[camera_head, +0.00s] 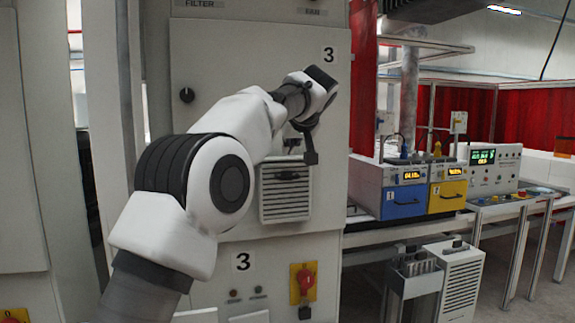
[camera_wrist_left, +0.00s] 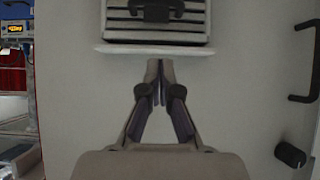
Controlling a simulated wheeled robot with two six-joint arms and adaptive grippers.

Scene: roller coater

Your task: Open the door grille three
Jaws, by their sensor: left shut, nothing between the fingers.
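The cabinet door (camera_head: 230,60) marked 3 is pale grey and looks closed. A white slatted grille (camera_head: 286,200) with a dark handle (camera_head: 288,175) sits low on it. In the left wrist view the grille (camera_wrist_left: 125,30) and its handle (camera_wrist_left: 157,10) are at the top, cut off by the edge. My left gripper (camera_head: 311,157) hangs down near the grille's upper right corner. In the wrist view its fingertips (camera_wrist_left: 160,68) are together and empty, lined up with the grille's edge; I cannot tell whether they touch the door. My right gripper is out of view.
A black knob (camera_head: 187,95) is at the door's left. A black bar handle (camera_wrist_left: 304,65) shows at right in the wrist view. Below the door is a red rotary switch (camera_head: 305,281) on a yellow plate. Blue (camera_head: 404,200) and yellow (camera_head: 447,196) units stand on a bench at right.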

